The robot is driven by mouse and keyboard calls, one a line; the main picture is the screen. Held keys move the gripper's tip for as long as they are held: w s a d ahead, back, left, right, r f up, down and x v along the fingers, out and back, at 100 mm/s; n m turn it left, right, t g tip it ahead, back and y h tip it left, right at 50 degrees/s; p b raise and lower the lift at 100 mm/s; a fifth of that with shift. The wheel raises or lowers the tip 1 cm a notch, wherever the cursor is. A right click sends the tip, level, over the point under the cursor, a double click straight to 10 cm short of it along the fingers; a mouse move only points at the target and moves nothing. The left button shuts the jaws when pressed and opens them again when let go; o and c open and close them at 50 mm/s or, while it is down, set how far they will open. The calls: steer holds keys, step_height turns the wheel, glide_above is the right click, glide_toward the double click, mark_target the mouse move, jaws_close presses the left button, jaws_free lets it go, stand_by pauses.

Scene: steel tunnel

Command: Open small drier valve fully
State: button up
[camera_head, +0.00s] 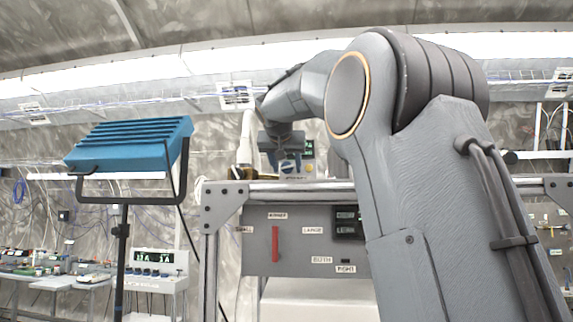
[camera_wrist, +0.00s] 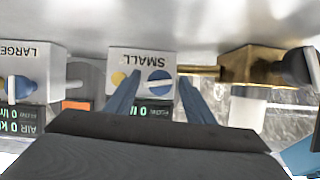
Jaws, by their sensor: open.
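The small drier is a light box (camera_wrist: 140,62) in the wrist view, with an upside-down "SMALL" label. Its round blue valve knob (camera_wrist: 158,82) has a pale bar across it, tilted a little from horizontal. My gripper (camera_wrist: 159,92) is open, with one blue finger on each side of the knob. I cannot tell whether either finger touches it. In the head view, my gripper (camera_head: 284,148) is at the end of my arm, just above the blue knob (camera_head: 288,167) on the bench top.
The "LARGE" box (camera_wrist: 30,75) with its blue knob is left in the wrist view. A brass fitting (camera_wrist: 250,68) is to the right. A green-lit flow display (camera_wrist: 153,112) is partly hidden below the small box. A blue lamp (camera_head: 130,145) stands left in the head view.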

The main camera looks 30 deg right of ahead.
steer(key=c, duration=1.1)
steer(key=shift+o, duration=0.2)
steer(key=n+h+b, duration=0.1)
steer(key=n, duration=0.1)
steer(key=n+g+h+b, duration=0.1)
steer(key=n, duration=0.1)
steer(key=shift+w+a+f+h, duration=0.1)
steer(key=shift+w+a+h, duration=0.1)
steer(key=shift+h, duration=0.1)
steer(key=n+g+h+b, duration=0.1)
steer(key=n+h+b, duration=0.1)
steer(key=n, duration=0.1)
steer(key=shift+n+h+b, duration=0.6)
steer(key=shift+n+b, duration=0.2)
steer(key=shift+n, duration=0.6)
